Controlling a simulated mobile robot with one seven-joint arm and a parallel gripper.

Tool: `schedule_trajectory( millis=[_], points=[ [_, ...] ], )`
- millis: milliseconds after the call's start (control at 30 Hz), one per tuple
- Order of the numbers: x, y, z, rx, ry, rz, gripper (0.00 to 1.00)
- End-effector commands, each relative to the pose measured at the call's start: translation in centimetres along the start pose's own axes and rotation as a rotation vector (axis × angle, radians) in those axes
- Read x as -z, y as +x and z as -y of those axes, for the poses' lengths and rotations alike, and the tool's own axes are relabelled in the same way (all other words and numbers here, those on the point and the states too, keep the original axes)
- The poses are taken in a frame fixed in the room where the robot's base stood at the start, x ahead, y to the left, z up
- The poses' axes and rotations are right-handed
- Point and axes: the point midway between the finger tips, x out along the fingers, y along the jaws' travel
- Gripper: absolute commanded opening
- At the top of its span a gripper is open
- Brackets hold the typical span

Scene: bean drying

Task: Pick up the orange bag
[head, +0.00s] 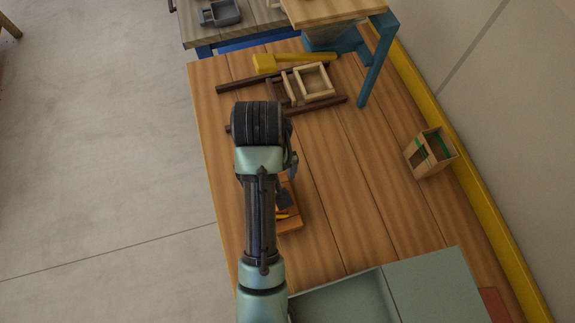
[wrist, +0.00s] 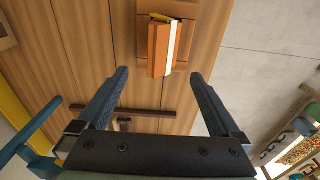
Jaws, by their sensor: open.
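The orange bag (wrist: 158,52) is a boxy orange shape with a white stripe along one side. In the wrist view it lies at top centre, on a brown wooden board or tray (wrist: 184,11). A thin yellow strip shows at its far end. My gripper (wrist: 159,73) is open and empty, its two dark fingers spread wide. In the picture the bag lies between and beyond the fingertips, apart from both. In the head view my arm covers much of that spot; only an orange-brown edge (head: 290,226) shows beside it, and I cannot tell bag from board there.
The plank table (head: 345,180) carries a small wooden frame (head: 314,82), a yellow-headed tool (head: 266,63) and dark rods (head: 319,105) at the far end. An open wooden box (head: 430,153) stands at right. A grey-green bin (head: 345,301) is near. The table's middle right is clear.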

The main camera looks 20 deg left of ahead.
Motion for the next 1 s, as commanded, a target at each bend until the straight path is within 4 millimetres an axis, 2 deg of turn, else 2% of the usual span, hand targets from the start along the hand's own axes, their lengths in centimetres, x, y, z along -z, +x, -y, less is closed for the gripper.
schedule_trajectory(
  millis=[33, 133, 500, 767, 1000],
  points=[
    [-0.4, -0.6, 0.3, 0.006, -0.007, 0.022, 1.0],
    [-0.9, 0.0, 0.5, 0.013, -0.012, 0.044, 1.0],
    [-1.3, 6.2, 0.6, 0.013, -0.012, 0.047, 1.0],
    [-1.3, 7.9, 0.7, 0.013, -0.012, 0.045, 1.0],
    [-1.6, 11.0, 1.1, 0.013, -0.012, 0.046, 1.0]
  ],
)
